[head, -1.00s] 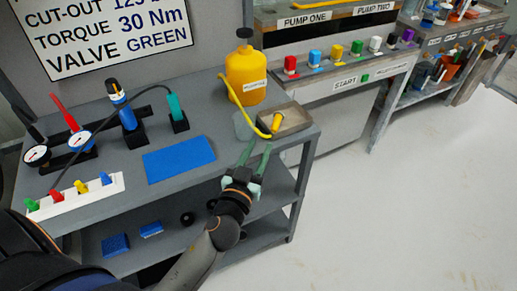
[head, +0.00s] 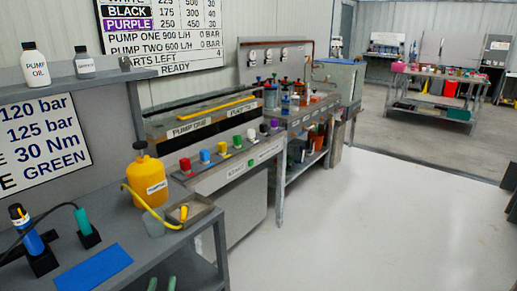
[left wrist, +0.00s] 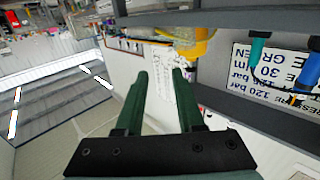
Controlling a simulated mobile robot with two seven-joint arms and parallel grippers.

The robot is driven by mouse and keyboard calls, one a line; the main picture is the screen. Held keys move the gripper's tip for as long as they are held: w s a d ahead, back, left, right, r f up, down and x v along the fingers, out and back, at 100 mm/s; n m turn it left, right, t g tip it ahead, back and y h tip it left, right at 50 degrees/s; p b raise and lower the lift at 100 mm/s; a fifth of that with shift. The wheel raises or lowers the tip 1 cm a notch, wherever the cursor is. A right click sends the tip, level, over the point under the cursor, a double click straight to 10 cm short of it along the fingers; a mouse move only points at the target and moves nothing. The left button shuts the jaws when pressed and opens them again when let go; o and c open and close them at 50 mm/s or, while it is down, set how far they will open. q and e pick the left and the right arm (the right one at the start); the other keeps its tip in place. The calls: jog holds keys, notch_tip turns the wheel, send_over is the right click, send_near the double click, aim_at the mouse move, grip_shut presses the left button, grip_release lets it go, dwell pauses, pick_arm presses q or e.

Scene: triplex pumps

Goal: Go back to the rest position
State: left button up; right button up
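My left gripper (head: 162,283) shows only as two green fingertips at the bottom edge of the head view, in front of the grey bench (head: 205,245) and below its top. In the left wrist view the two green fingers of my left gripper (left wrist: 160,75) stand apart with nothing between them, so it is open and empty. My right gripper is in neither view.
On the bench stand a yellow bottle (head: 147,183) with a yellow hose, a metal tray (head: 205,207), a blue mat (head: 95,268) and a blue tool (head: 31,240). A pump stand (head: 245,195) is beyond. The white floor (head: 380,230) at right is clear.

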pick_arm(q)
jog(key=s+d+f+m+g+h, duration=0.2)
jog(key=s+d+f+g+h, duration=0.15)
jog(key=s+f, duration=0.55)
jog(key=s+d+f+m+g+h, duration=0.2)
jog(key=s+d+f+g, duration=0.25)
jog(key=s+f, duration=0.5)
jog(key=a+r+p, duration=0.4)
jog(key=r+p, duration=0.3)
jog(key=p, duration=0.6)
jog(key=shift+r+n+y, duration=0.3)
jog(key=shift+r+y, duration=0.05)
jog(key=shift+y, duration=0.1)
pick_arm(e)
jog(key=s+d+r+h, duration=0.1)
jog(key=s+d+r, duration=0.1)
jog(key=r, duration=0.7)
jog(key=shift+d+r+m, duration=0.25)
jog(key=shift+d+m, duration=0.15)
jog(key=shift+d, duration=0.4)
